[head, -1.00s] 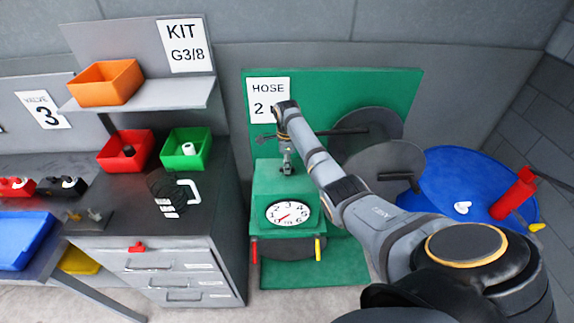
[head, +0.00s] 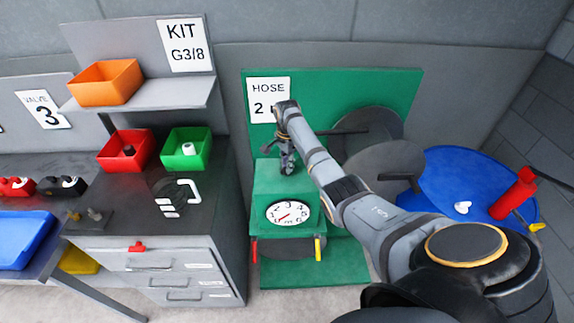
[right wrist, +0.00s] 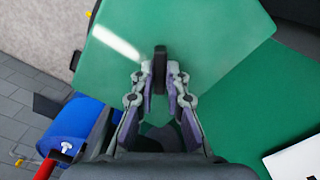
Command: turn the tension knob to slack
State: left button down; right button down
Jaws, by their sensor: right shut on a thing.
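The tension knob (right wrist: 160,63) is a dark upright bar on the green top of the hose machine (right wrist: 205,40), seen in the right wrist view. My right gripper (right wrist: 160,78) is shut on it, with one finger on each side. In the head view, my right gripper (head: 287,166) points down onto the top of the green machine (head: 262,185) and hides the knob there. Any marks showing the knob's setting cannot be made out. My left gripper is not in view.
A white dial gauge (head: 289,213) faces forward on the machine. A green panel with a HOSE 2 sign (head: 268,100) stands behind, beside grey discs (head: 378,165). A grey drawer cabinet (head: 225,255) stands left; a blue drum (head: 440,170) stands right.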

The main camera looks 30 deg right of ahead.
jog(key=n, duration=0.7)
jog(key=shift+w+r, duration=0.1)
jog(key=shift+r, duration=0.05)
jog(key=n, duration=0.8)
jog(key=shift+n, duration=0.3)
jog(key=n, duration=0.3)
jog(key=shift+n, duration=0.3)
jog(key=n, duration=0.3)
jog(key=shift+n, duration=0.3)
jog(key=n, duration=0.6)
jog(key=shift+r, duration=0.1)
jog(key=c, duration=1.5)
grip_release()
jog(key=shift+c, duration=0.2)
jog(key=shift+o, duration=0.9)
